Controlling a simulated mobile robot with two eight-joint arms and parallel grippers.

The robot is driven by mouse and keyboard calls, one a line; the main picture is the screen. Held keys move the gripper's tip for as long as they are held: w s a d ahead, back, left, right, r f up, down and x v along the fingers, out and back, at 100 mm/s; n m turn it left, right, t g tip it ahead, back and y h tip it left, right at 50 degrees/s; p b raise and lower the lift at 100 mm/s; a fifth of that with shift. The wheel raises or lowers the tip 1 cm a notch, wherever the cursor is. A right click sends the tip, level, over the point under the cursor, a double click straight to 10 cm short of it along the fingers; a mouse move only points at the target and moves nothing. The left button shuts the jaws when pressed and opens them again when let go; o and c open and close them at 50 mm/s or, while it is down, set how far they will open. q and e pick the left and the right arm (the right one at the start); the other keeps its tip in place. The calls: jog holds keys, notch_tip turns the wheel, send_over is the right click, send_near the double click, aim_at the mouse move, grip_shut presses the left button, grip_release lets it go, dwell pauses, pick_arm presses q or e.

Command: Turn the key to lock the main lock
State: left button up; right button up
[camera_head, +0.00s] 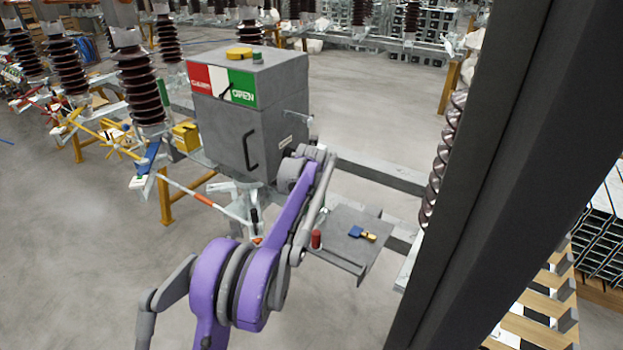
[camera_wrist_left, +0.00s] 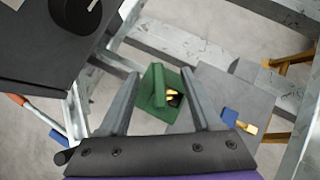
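My left arm reaches up past the grey cabinet (camera_head: 255,115), and in the head view its own links hide its fingers. In the left wrist view my left gripper (camera_wrist_left: 161,75) has its two fingers wide apart. A green block (camera_wrist_left: 154,88) with gold and black parts shows between the fingers; the right finger overlaps its edge, and I see no clear grip on it. A blue piece with a gold key-like part (camera_head: 355,231) lies on a grey shelf (camera_head: 340,262); it also shows in the left wrist view (camera_wrist_left: 230,117). I cannot tell which part is the main lock. My right gripper is out of view.
The cabinet has a red and green sign (camera_head: 222,84), a door handle (camera_head: 250,150) and a yellow piece (camera_head: 239,53) on top. A black round knob (camera_wrist_left: 72,14) is at the wrist view's upper left. A red cylinder (camera_head: 316,239) stands at the shelf.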

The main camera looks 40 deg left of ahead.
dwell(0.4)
pick_arm(q)
jog(key=o, duration=0.6)
jog(key=shift+c, duration=0.2)
jog(key=v, duration=1.1)
jog(key=shift+w, duration=0.1)
